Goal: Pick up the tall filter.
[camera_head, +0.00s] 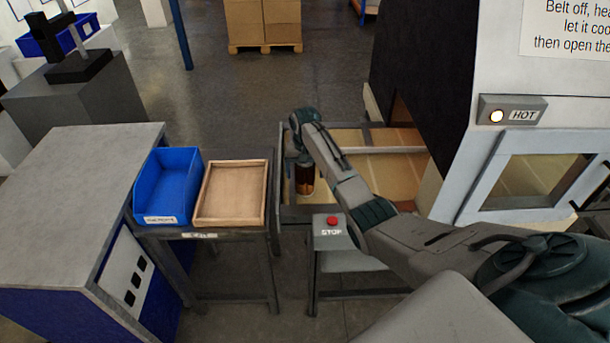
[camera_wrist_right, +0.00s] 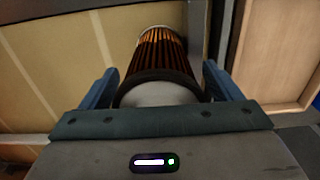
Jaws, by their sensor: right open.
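The tall filter (camera_head: 304,176) is a dark cylinder with amber pleats. In the head view it stands at the left end of the conveyor belt, below my right gripper (camera_head: 303,158). In the right wrist view the filter (camera_wrist_right: 163,62) has a dark rim and a pale end, and it lies between the two blue fingers of my right gripper (camera_wrist_right: 160,92). The fingers are open, with a gap visible on each side of the filter. The gripper's palm hides the nearest part of the filter. My left gripper is in neither view.
A tan belt (camera_head: 390,172) runs into the white machine marked HOT. A red STOP button (camera_head: 332,221) stands in front. Left of the belt, a wooden tray (camera_head: 230,222) and a blue bin (camera_head: 148,216) sit on a stand. The tray looks empty.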

